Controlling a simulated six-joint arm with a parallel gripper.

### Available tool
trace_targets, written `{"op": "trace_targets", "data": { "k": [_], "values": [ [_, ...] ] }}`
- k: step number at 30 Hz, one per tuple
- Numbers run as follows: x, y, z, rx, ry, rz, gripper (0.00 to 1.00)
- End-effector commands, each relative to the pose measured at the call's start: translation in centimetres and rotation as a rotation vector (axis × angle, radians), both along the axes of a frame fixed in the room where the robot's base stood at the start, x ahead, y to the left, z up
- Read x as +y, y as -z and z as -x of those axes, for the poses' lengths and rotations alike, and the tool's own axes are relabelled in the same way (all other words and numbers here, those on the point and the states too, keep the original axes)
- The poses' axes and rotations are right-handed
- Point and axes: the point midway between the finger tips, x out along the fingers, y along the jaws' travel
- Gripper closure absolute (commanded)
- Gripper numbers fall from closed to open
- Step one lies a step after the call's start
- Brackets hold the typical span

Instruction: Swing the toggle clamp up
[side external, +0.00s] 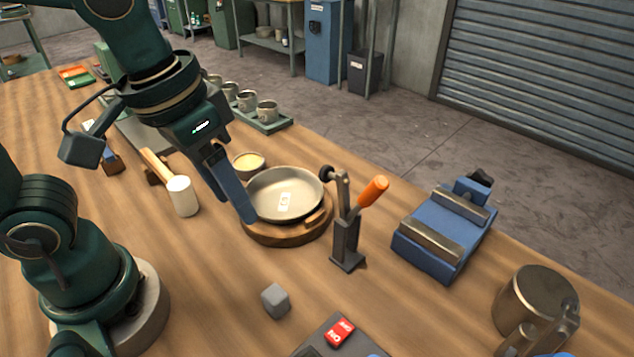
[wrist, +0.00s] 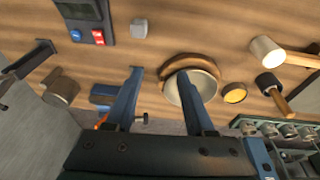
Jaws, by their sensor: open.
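The toggle clamp (side external: 346,238) stands right of the bowl in the side view. Its orange handle (side external: 373,191) slants up to the right, and its black tip (side external: 327,174) is near the bowl's right rim; I cannot tell whether they touch. The metal bowl (side external: 283,207) sits on a round wooden base (side external: 290,235). My gripper (side external: 246,214) points down in front of the bowl's left side, apart from the clamp. In the wrist view my gripper (wrist: 160,72) is open and empty. There a bit of orange handle (wrist: 102,119) shows beside the left finger, which hides most of the clamp.
A blue vise (side external: 445,230) stands right of the clamp. A white-headed mallet (side external: 182,196) and a small yellow-filled dish (side external: 248,165) are left of the bowl. A grey cube (side external: 276,300) and a control box (side external: 330,340) are in front. Bare table lies between cube and clamp.

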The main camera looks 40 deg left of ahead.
Motion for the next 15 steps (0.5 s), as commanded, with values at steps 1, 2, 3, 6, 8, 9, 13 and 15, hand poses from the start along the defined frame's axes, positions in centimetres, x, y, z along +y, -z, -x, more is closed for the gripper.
{"op": "trace_targets", "data": {
  "k": [1, 2, 3, 6, 8, 9, 13, 15],
  "values": [
    [-0.5, 0.2, -0.1, 0.025, 0.006, -0.002, 0.46],
    [-0.8, 0.2, -0.1, 0.037, 0.007, -0.003, 0.46],
    [-1.2, 0.4, -0.2, 0.054, 0.006, -0.005, 0.46],
    [-2.1, 0.7, -0.3, 0.095, 0.008, -0.011, 0.46],
    [-2.7, 0.9, -0.4, 0.118, 0.008, -0.017, 0.46],
    [-3.1, 1.1, -0.4, 0.135, 0.007, -0.021, 0.46],
    [-4.2, 1.6, -0.3, 0.181, 0.007, -0.038, 0.46],
    [-4.9, 2.0, -0.3, 0.205, 0.006, -0.048, 0.46]
  ]
}}
